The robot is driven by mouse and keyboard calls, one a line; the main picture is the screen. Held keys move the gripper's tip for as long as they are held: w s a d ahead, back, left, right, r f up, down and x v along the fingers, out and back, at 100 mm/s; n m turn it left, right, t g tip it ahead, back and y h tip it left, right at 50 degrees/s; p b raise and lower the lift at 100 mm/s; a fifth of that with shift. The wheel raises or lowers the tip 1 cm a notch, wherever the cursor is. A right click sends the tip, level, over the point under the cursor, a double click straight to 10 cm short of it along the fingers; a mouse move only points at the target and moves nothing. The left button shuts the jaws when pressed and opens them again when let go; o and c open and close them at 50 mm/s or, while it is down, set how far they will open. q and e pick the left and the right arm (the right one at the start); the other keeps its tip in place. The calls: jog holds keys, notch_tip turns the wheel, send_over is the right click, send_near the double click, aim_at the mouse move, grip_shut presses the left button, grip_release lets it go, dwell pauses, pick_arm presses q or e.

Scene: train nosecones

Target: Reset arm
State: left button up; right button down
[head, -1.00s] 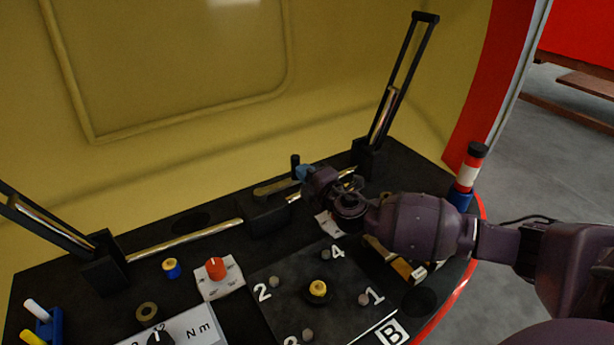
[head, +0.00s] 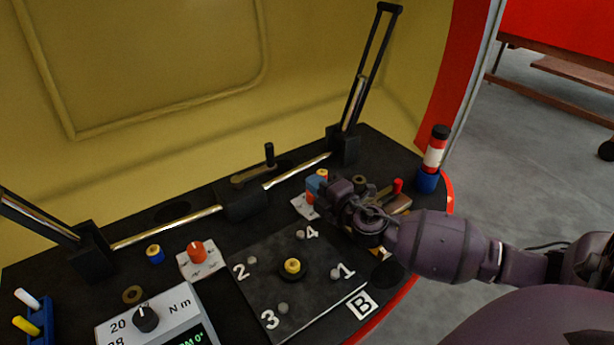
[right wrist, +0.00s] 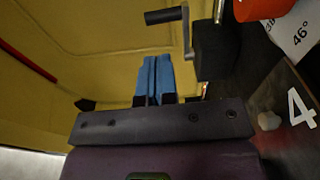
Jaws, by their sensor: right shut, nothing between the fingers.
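My right gripper (head: 314,188) is above the right part of the black console in the head view, with my arm coming in from the right. Its blue fingers are pressed together and empty; they also show shut in the right wrist view (right wrist: 153,78). The crank (head: 268,155) with its black grip stands on the bar housing, left of and apart from the gripper. It also shows in the right wrist view (right wrist: 166,16), above the fingers. An orange knob (head: 322,173) on a white plate is close behind the fingers, partly hidden. My left gripper is not in view.
A numbered plate (head: 255,290) with a yellow centre knob lies in front. A second orange knob (head: 196,249) and a torque meter (head: 160,318) are to the left. A red, white and blue cylinder (head: 434,160) stands at the right edge. Tall black levers (head: 370,70) rise behind.

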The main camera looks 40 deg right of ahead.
jog(key=shift+s+d, duration=0.1)
jog(key=shift+s, duration=0.3)
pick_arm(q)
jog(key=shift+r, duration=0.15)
pick_arm(e)
jog(key=s+a+f+m+g+p, duration=0.1)
jog(key=s+f+m+p, duration=0.1)
jog(key=s, duration=0.4)
jog(key=s+a+f+m+g+p, duration=0.2)
jog(key=s+m+p, duration=0.1)
jog(key=s+m, duration=0.2)
jog(key=s+a+f+m+g+h+p, duration=0.1)
jog(key=s+m, duration=0.3)
jog(key=s, duration=0.5)
jog(key=shift+s+a+f+g+p, duration=0.15)
jog(key=shift+a+f+g+p, duration=0.4)
jog(key=shift+a+p, duration=0.2)
pick_arm(q)
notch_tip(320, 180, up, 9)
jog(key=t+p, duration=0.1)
jog(key=p, duration=0.2)
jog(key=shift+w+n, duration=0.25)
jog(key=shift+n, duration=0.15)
pick_arm(e)
jog(key=s+a+m+g, duration=0.2)
jog(key=s+a+m, duration=0.3)
jog(key=s, duration=0.6)
jog(key=shift+s+f+m+y, duration=0.2)
jog(key=shift+f+m+y, duration=0.15)
jog(key=shift+m, duration=0.25)
